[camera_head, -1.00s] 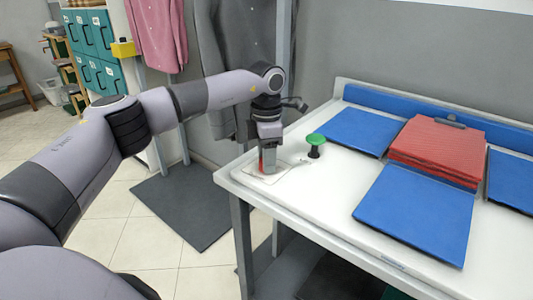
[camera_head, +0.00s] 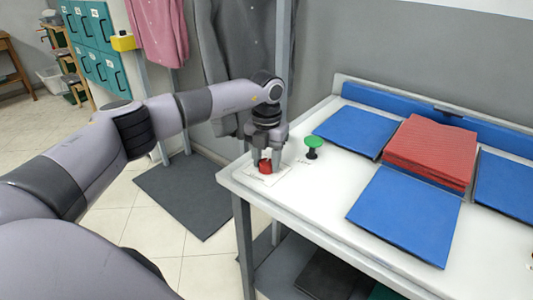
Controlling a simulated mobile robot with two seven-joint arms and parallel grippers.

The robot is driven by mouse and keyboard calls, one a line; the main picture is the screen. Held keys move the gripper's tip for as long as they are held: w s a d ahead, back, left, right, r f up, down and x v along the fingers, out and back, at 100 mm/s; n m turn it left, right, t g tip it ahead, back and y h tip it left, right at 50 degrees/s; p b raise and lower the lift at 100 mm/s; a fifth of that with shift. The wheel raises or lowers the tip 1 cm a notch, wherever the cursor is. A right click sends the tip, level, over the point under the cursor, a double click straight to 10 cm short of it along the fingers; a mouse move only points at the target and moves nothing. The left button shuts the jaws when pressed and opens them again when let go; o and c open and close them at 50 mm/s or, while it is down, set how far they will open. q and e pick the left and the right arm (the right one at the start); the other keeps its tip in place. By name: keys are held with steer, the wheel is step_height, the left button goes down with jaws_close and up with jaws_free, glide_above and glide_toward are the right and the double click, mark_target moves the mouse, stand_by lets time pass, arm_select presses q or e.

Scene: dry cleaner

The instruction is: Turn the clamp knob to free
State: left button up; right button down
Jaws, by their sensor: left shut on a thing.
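A red knob (camera_head: 265,167) sits on a pale plate (camera_head: 270,178) near the left front corner of the white table. It is most likely the clamp knob. My left gripper (camera_head: 266,163) points down over it with a finger on each side and is shut on it. The marking on the plate is too small to read. My right gripper is not in view.
A green mushroom-shaped button (camera_head: 313,143) stands on the table (camera_head: 318,190) just right of my left gripper. Blue folding boards (camera_head: 408,213) and a folded red cloth (camera_head: 432,150) lie farther right. Garments (camera_head: 240,60) hang behind my arm.

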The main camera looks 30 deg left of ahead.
mark_target(266, 162)
arm_select(q)
steer(key=n+p, duration=0.2)
steer(key=n, duration=0.3)
steer(key=shift+w+r+n, duration=0.1)
steer(key=shift+r+n, duration=0.05)
steer(key=shift+n, duration=0.15)
stand_by(0.4)
steer(key=o, duration=1.1)
steer(key=shift+c, duration=0.2)
steer(key=shift+r, duration=3.5)
